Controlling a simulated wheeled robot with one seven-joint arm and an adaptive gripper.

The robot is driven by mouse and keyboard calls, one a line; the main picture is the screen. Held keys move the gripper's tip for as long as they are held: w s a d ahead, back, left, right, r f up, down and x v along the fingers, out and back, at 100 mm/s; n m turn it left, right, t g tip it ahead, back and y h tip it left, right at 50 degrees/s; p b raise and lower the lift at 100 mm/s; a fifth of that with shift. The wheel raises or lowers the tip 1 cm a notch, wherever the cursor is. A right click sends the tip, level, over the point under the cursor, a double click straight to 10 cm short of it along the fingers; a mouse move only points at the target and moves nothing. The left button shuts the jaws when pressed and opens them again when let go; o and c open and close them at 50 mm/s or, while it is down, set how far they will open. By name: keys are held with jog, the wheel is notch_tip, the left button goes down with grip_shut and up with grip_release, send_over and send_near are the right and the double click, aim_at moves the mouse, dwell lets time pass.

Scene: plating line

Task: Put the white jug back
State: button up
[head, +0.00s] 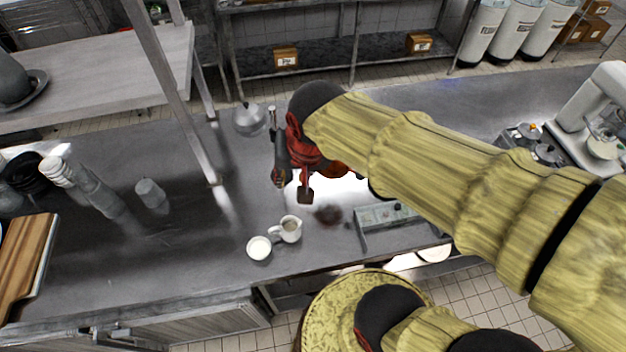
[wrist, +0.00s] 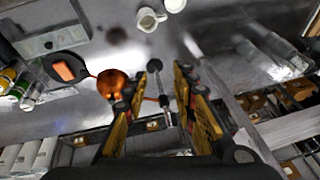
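The white jug (head: 289,229) stands upright on the steel counter near its front edge, beside a small white cup (head: 259,248). The jug also shows at the top of the wrist view (wrist: 147,20), with the cup (wrist: 175,4) at the picture's edge. My gripper (head: 292,186) is over the counter, beyond the jug and apart from it. In the wrist view its fingers (wrist: 161,80) are spread. A dark, round-ended utensil (wrist: 155,66) shows between them, apparently beyond the fingertips. My arm covers part of the counter to the right.
A copper pan (wrist: 112,84) and a dark pan with an orange item (wrist: 66,68) lie near my gripper. A metal cup (head: 151,193) stands left; counter between is clear.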

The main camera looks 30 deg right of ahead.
jog(key=s+d+r+n+t, duration=0.1)
jog(key=s+r+n, duration=0.3)
jog(key=s+n, duration=0.1)
jog(key=shift+s+d+r, duration=0.15)
jog(key=shift+s+r, duration=0.1)
jog(key=shift+s, duration=0.55)
notch_tip(320, 180, down, 20)
jog(key=b, duration=2)
